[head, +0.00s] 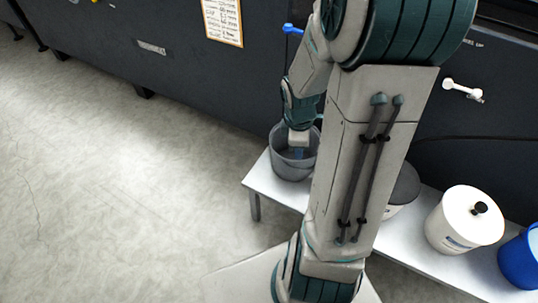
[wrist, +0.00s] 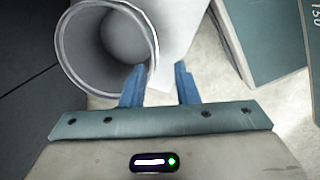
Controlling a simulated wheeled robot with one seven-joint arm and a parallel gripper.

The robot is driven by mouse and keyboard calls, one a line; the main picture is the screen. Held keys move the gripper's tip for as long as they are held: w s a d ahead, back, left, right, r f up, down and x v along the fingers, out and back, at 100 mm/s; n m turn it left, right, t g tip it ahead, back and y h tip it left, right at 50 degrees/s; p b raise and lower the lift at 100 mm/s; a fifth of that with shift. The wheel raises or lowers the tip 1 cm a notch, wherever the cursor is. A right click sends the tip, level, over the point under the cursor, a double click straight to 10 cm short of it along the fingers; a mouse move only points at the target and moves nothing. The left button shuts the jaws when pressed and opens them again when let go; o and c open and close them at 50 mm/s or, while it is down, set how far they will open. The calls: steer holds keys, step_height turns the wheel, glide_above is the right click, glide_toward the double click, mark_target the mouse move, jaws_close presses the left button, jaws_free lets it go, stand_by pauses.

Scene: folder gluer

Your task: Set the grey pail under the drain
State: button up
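The grey pail (head: 281,166) stands upright on a low white bench (head: 260,178) in the head view, beside the dark machine. My gripper (head: 298,152) points down at its mouth. In the wrist view the pail (wrist: 82,48) fills the upper left, its mouth facing the camera. My gripper (wrist: 160,72) has its two blue fingers apart, the left one over the pail's mouth and the right one outside the rim. I cannot tell if either finger touches the wall. A blue-handled fitting (head: 292,29) and a white fitting (head: 463,90) are on the machine; which is the drain is unclear.
A dark-lidded container (head: 405,185), a white lidded pot (head: 465,220) and a blue container (head: 522,262) stand along the bench to the right. The dark machine (head: 190,70) runs behind it. The floor (head: 110,180) to the left is clear.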

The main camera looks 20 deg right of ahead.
steer(key=s+a+r+m+y, duration=0.1)
steer(key=s+a+r+m, duration=0.7)
steer(key=a+r+m, duration=0.3)
steer(key=shift+s+a+r+m+t, duration=0.15)
steer(key=shift+a+r+m+t, duration=0.25)
steer(key=shift+a, duration=0.75)
